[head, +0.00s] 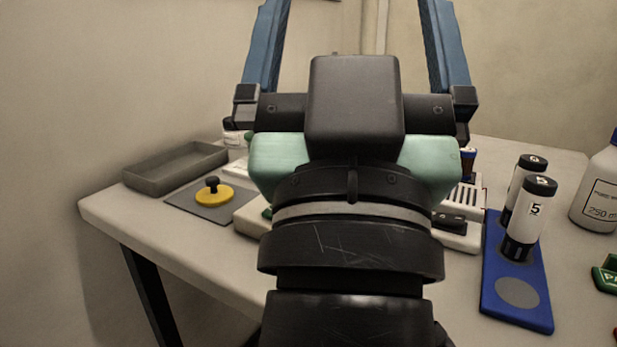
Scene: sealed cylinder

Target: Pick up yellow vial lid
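The yellow vial lid (215,195) is a flat yellow disc with a black knob on top. It lies on a grey mat (190,209) at the left of the table. My gripper (356,15) is raised in front of the camera, its two blue fingers spread wide apart with nothing visible between them. It is above and to the right of the lid, apart from it. The fingertips run out of the top of the picture. My arm hides the middle of the table.
A grey tray (176,166) stands behind the mat. A blue rack (545,300) on the right holds black-and-white cylinders (537,205). A white 250 ml bottle (598,195) stands at the far right. A pale device (463,232) is partly hidden behind my arm. The table's left edge is near the mat.

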